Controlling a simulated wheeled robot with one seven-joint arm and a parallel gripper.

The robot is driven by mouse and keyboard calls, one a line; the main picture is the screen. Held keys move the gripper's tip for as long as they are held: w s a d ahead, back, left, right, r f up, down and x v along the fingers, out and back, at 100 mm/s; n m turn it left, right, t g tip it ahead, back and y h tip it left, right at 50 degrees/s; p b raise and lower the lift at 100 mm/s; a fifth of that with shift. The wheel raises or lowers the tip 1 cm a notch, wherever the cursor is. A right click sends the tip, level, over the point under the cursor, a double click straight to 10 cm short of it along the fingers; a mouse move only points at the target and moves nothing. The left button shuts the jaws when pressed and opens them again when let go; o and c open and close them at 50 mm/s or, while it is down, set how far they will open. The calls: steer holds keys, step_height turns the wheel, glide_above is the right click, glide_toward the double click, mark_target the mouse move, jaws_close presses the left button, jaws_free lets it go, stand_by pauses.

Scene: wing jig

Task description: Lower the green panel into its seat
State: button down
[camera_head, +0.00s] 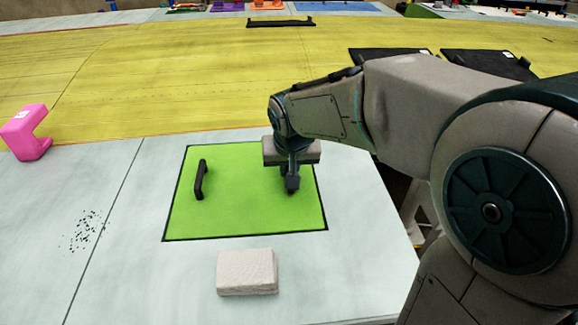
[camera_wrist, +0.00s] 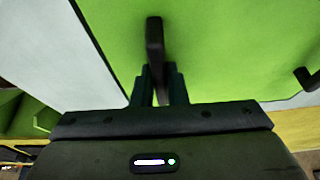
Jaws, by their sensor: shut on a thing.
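The green panel (camera_head: 240,205) lies at or just over its seat in the pale wing surface, with a thin dark line around its edge. I cannot tell whether it is fully flush. It has two black handles; the left handle (camera_head: 201,179) is free. My gripper (camera_head: 291,182) is over the panel's right part and hides most of the other handle. In the wrist view, the fingers (camera_wrist: 158,85) are shut on that black handle (camera_wrist: 154,42). The green panel (camera_wrist: 220,50) fills the upper middle there, beside pale surface at the left.
A white block (camera_head: 247,272) lies on the pale surface in front of the panel. A pink clamp-like piece (camera_head: 27,132) stands at the left. Black dots (camera_head: 86,230) mark the surface at left. Two dark flat pieces (camera_head: 488,64) lie behind my arm. The surface's right edge is close.

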steer(key=shift+f, duration=0.15)
steer(key=c, duration=1.4)
jaws_free()
steer(key=shift+o, duration=0.2)
steer(key=v, duration=1.3)
steer(key=shift+s+r+b, duration=0.15)
steer(key=shift+r+b, duration=0.2)
steer(key=shift+b, duration=0.1)
